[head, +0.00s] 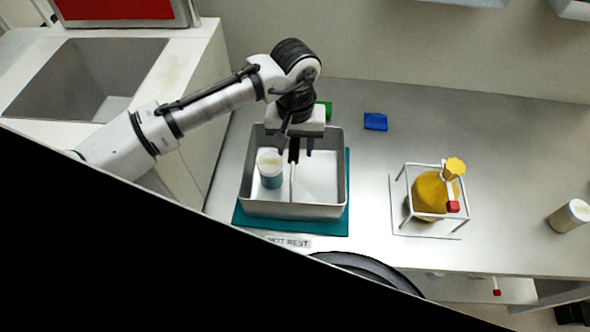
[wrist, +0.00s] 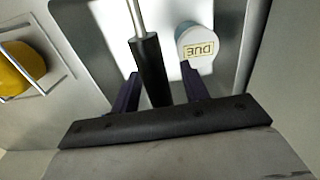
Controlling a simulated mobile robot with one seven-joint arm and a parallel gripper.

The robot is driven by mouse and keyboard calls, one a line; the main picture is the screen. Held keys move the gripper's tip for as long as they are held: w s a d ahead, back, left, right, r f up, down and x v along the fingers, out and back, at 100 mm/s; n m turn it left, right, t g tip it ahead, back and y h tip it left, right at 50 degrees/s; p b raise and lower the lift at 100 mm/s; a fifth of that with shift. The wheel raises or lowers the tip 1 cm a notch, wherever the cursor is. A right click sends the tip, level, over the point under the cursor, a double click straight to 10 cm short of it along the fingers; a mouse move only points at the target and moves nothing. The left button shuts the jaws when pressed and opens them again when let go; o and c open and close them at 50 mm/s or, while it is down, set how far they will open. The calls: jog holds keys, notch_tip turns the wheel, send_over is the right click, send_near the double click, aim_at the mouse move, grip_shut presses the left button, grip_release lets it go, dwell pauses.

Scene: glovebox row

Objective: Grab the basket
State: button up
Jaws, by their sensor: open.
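The basket (head: 337,165) is a grey rectangular bin on a teal mat (head: 240,222) on the bench. A thin metal handle with a black grip (wrist: 152,68) crosses it. A white-lidded jar (head: 270,172) with a blue-green body stands inside, left of the handle; its lid reads "DUE" in the wrist view (wrist: 194,42). My gripper (head: 297,151) is over the basket, pointing down. In the wrist view my purple fingers (wrist: 161,82) are open, one on each side of the black grip, with gaps visible. Whether the grip is at fingertip depth is hard to tell.
A yellow flask (head: 430,195) stands in a white wire frame (head: 395,212) to the right. A blue block (head: 375,121) lies behind, and a white-lidded jar (head: 569,216) is at the far right. A sink (head: 80,75) is at left. A "HOT REST" label (head: 288,242) lies in front.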

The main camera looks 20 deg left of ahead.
grip_shut()
jog(key=shift+r, duration=0.1)
dwell(0.4)
